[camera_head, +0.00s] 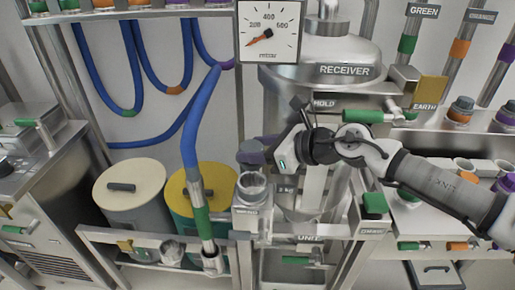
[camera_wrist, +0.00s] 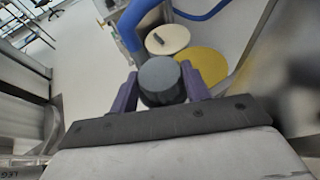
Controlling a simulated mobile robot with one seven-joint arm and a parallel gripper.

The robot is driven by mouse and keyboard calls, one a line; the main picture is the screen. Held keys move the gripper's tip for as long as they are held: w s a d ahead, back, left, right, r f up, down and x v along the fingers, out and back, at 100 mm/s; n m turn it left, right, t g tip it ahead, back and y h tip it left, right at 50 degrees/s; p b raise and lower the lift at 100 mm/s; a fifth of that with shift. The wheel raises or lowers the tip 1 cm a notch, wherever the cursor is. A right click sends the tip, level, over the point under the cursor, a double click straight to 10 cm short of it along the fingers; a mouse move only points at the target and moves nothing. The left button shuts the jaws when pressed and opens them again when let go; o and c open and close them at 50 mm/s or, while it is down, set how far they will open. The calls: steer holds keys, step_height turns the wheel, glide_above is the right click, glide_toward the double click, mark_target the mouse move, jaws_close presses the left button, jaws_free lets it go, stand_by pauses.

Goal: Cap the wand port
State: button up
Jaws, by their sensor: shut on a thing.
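My gripper (camera_head: 262,152) has purple fingers and is shut on a dark grey round cap (camera_head: 250,146). In the wrist view the cap (camera_wrist: 162,82) sits upright between the two fingers (camera_wrist: 160,85). In the head view the cap is above an open-topped metal port (camera_head: 252,186), with a small gap between them. The port is hidden in the wrist view. The wand (camera_head: 203,222), with a green band on a blue hose, stands in a holder (camera_head: 212,262) to the left of the port.
A cream-lidded drum (camera_head: 130,184) and a yellow-lidded drum (camera_head: 222,178) stand behind a metal rail (camera_head: 150,238). The blue hose (camera_head: 188,130) rises close left of my gripper. The steel receiver (camera_head: 325,75) stands behind it.

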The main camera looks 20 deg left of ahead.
mark_target(258, 173)
steer(key=shift+f+b, duration=1.35)
steer(key=shift+b, duration=0.2)
steer(key=shift+f+b, duration=1.15)
steer(key=shift+b, duration=0.15)
steer(key=shift+f+b, duration=1.05)
steer(key=shift+b, duration=0.65)
steer(key=shift+s, duration=0.1)
steer(key=o, duration=1.2)
steer(key=shift+o, duration=0.2)
steer(key=b+v, duration=0.2)
steer(key=v, duration=1.1)
steer(key=shift+d, duration=0.4)
